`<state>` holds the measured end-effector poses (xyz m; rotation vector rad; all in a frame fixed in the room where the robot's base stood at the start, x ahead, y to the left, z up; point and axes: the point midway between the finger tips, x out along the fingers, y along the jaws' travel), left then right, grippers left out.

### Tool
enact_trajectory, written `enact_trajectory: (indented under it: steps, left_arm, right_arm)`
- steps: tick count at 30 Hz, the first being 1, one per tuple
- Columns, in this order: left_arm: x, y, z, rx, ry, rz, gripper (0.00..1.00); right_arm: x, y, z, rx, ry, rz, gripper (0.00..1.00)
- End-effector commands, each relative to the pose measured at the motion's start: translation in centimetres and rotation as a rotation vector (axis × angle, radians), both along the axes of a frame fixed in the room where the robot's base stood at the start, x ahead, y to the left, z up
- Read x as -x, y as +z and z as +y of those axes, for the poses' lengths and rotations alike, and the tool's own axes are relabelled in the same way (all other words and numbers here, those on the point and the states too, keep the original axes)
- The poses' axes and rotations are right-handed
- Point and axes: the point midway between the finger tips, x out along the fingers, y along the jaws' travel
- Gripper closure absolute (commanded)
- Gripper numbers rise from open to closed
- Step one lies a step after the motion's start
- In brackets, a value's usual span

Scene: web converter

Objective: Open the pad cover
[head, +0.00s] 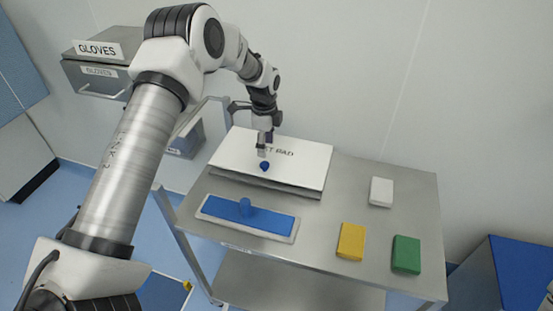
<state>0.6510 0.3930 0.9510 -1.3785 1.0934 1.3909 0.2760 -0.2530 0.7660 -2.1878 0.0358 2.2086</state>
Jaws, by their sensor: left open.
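The pad cover (310,165) is a white flat lid with dark lettering ending in "PAD", partly hidden by my left gripper. It lies closed on a shallow grey box at the back left of the steel table. A small blue knob (265,167) sits near its front edge. My left gripper (262,153) is open and points down just above and behind the knob. I cannot tell whether its fingers touch the knob or the cover. My right gripper is not in view.
On the table (345,190) are a blue flat pad with a knob (270,220), a white block (381,191), a yellow block (351,241) and a green block (406,254). A gloves box (92,72) hangs on the wall at left. The table's middle is clear.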

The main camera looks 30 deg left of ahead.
Motion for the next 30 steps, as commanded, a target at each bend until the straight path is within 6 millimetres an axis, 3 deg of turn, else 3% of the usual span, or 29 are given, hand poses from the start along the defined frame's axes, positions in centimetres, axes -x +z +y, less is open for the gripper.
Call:
enact_trajectory:
  steps: [4, 13, 23, 27, 28, 30]
  left_arm:
    - [0.0, -1.0, 0.1, -0.001, -0.006, 0.004, 0.44]
    - [0.1, -6.5, 0.1, -0.001, -0.005, 0.004, 0.44]
    - [0.1, -7.6, 0.1, -0.001, -0.003, 0.0, 0.44]
    - [0.1, -7.6, 0.1, -0.001, -0.004, 0.001, 0.94]
    - [0.1, -7.6, 0.1, -0.001, -0.003, 0.001, 1.0]
    - [0.1, -7.6, 0.1, 0.0, -0.003, 0.002, 1.0]
  right_arm:
    - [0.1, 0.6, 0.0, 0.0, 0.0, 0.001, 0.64]
    - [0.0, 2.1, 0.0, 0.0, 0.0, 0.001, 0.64]
    - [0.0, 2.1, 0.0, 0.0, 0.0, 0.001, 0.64]
    - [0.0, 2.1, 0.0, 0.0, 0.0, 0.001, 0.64]
    - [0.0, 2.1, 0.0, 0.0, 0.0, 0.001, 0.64]
    - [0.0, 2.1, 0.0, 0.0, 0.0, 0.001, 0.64]
